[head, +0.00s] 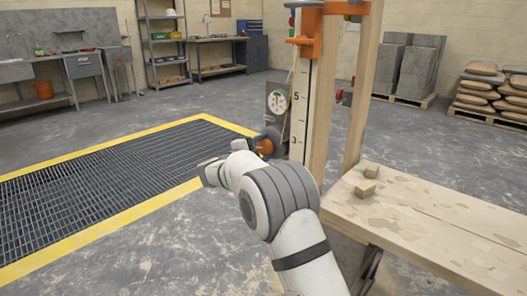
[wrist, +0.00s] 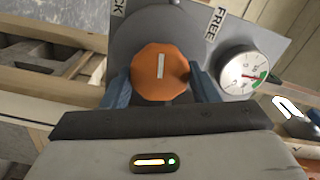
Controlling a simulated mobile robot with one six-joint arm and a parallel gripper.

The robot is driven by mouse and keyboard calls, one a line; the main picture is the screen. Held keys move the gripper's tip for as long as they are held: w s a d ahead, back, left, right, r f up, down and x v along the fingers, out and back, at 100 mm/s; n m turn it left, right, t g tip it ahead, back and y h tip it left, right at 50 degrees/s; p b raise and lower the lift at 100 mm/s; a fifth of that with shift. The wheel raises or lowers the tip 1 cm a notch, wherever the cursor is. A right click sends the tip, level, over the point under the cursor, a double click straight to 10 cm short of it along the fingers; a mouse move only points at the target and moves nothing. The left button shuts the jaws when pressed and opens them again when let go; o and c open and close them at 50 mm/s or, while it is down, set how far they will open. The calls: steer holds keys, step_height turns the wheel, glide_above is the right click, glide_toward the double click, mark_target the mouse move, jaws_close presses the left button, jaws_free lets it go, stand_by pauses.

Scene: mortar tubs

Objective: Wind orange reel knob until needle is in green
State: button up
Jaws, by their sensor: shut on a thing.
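The orange reel knob (wrist: 160,72) is faceted, with a white bar mark standing almost upright in the wrist view. My gripper (wrist: 162,88) is shut on it, one blue finger on each side. In the head view my gripper (head: 262,140) is at the reel beside the post, and the knob (head: 265,147) shows partly behind my arm. The round white gauge (wrist: 243,71) is right of the knob, with a green band at its lower right. A reddish needle points right toward that band; I cannot tell whether it is inside. The gauge also shows in the head view (head: 277,101).
The grey reel plate (wrist: 192,18) has a FREE label and a partly cut-off label ending in CK. A numbered scale post (head: 299,100) rises beside the reel. A wooden bench (head: 430,215) stands at right with small wood blocks. A yellow-edged floor grate (head: 100,180) lies at left.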

steer(key=shift+f, duration=0.15)
steer(key=o, duration=1)
steer(key=shift+s, duration=0.1)
steer(key=p+v, duration=0.2)
steer(key=v, duration=0.5)
steer(key=shift+s+a, duration=0.2)
steer(key=shift+s, duration=0.1)
